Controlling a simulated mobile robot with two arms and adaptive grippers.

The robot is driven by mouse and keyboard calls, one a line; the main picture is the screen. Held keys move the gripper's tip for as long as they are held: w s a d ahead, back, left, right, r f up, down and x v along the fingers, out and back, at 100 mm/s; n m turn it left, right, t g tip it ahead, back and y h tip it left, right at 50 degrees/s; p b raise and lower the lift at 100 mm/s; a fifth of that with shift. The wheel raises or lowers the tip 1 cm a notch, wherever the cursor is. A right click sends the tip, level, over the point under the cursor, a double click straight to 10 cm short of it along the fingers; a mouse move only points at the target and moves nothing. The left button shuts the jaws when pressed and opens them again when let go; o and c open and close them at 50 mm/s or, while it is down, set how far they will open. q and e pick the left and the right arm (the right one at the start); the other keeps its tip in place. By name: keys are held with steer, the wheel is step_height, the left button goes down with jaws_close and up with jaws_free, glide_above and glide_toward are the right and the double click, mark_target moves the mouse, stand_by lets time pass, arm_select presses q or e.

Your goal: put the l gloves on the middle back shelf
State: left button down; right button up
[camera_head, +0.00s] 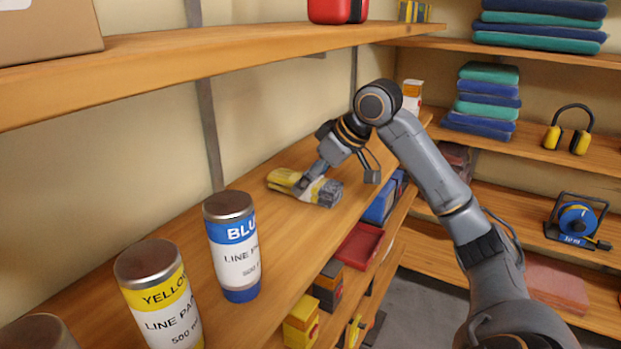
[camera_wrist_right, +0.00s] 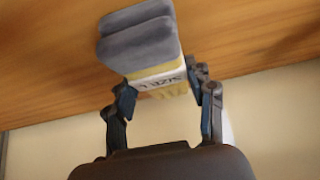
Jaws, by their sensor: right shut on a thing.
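The gloves (camera_head: 328,192) are a folded pair, grey at one end and yellow at the other, with a white band between. They are at the middle-height back shelf (camera_head: 290,235). My right gripper (camera_head: 304,185) is shut on them from above. In the right wrist view the gloves (camera_wrist_right: 140,45) sit between the two fingers (camera_wrist_right: 165,105), with the wooden shelf behind. The white band carries dark lettering, too blurred to read fully. I cannot tell whether the gloves touch the board. My left gripper is not in view.
A blue paint can (camera_head: 233,245) and a yellow paint can (camera_head: 160,295) stand on the same shelf, nearer me. Bare board lies between the blue can and the gloves. An upper shelf (camera_head: 220,50) overhangs. Side shelves hold folded cloths (camera_head: 485,100), yellow earmuffs (camera_head: 568,130) and a blue reel (camera_head: 577,220).

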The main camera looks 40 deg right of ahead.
steer(key=o, duration=1.2)
steer(key=shift+f, duration=0.1)
steer(key=shift+c, duration=0.2)
steer(key=v, duration=1.2)
